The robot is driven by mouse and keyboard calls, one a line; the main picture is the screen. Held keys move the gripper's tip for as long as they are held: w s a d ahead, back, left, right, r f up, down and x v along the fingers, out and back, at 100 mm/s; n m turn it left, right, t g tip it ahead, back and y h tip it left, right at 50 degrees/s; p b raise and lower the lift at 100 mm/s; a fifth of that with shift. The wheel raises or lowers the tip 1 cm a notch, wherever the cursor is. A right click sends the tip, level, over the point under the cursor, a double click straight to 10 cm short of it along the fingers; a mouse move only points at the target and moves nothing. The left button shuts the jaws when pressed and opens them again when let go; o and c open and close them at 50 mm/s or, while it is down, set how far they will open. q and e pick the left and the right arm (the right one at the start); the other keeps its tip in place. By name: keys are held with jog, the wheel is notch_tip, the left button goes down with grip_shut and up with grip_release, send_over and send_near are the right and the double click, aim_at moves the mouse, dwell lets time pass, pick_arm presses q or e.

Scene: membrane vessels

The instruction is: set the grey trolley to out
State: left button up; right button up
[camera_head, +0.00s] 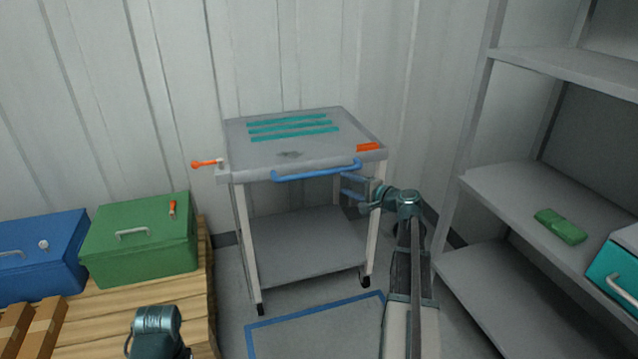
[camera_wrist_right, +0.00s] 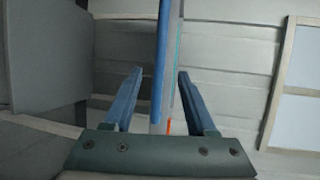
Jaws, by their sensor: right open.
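The grey trolley (camera_head: 305,241) stands against the wall in the head view, with a grey top and a lower shelf on pale legs. A blue handle (camera_head: 317,173) runs along its front edge. My right gripper (camera_head: 352,186) is at the handle's right end, just below the top's edge. In the right wrist view its two blue fingers (camera_wrist_right: 158,98) are apart, and the blue handle (camera_wrist_right: 161,62) shows in the gap between them. I cannot tell whether they touch it. Part of my left arm shows at the bottom; its gripper is out of view.
A blue outline (camera_head: 315,322) marks the floor before the trolley. An orange-tipped pin (camera_head: 205,164) sticks out at the trolley's left corner. Green (camera_head: 140,244) and blue (camera_head: 40,256) boxes stand on a wooden pallet (camera_head: 150,300) at left. Grey shelving (camera_head: 545,200) is at right.

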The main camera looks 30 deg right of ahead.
aim_at(323, 174)
jog(key=x, duration=0.4)
jog(key=b+x, duration=0.1)
jog(key=x, duration=0.4)
jog(key=b+x, duration=0.1)
jog(key=x, duration=0.3)
jog(key=shift+w+d, duration=0.25)
jog(key=shift+w, duration=0.1)
grip_shut()
dwell(1.0)
